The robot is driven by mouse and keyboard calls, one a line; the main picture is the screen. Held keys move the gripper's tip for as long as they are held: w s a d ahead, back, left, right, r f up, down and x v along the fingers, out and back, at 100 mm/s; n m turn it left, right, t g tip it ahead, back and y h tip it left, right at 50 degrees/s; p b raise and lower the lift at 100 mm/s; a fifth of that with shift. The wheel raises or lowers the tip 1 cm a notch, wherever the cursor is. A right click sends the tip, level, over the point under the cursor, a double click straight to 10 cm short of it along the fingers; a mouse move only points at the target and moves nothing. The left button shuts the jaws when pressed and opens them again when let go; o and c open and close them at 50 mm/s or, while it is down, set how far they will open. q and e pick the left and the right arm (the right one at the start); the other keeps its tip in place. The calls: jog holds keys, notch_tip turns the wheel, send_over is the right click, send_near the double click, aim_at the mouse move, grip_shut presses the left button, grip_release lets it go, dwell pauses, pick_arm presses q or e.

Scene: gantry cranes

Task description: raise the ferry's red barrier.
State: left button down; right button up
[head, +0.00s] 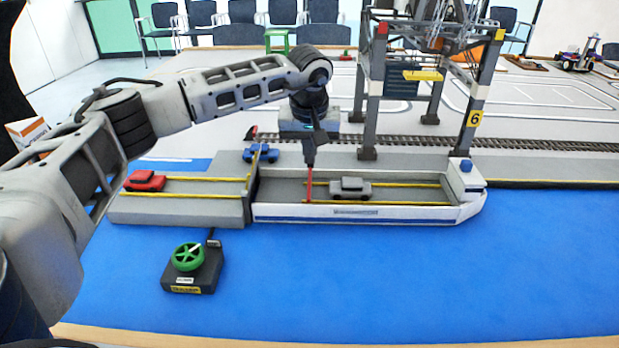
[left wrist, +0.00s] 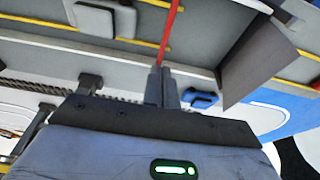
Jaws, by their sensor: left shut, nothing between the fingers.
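The white and blue ferry (head: 400,213) lies on the blue water area, its deck marked with yellow lines. Its thin red barrier (head: 309,188) runs across the deck, left of a grey car (head: 350,187). The barrier also shows as a red bar in the left wrist view (left wrist: 171,28). My left gripper (head: 309,163) points down at the barrier's far end with its fingers shut and empty. In the left wrist view the fingertips (left wrist: 162,72) overlap the near end of the bar; I cannot tell whether they touch it. My right gripper is not in view.
A grey dock (head: 180,207) with a red car (head: 145,180) adjoins the ferry's left end, with an upright grey plate (left wrist: 255,62) between. A blue car (head: 260,154) stands behind. A green-wheeled control box (head: 190,270) is in front. A gantry crane (head: 370,95) rises behind the ferry.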

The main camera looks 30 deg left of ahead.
aim_at(310, 168)
pick_arm(q)
jog(key=shift+w, duration=0.1)
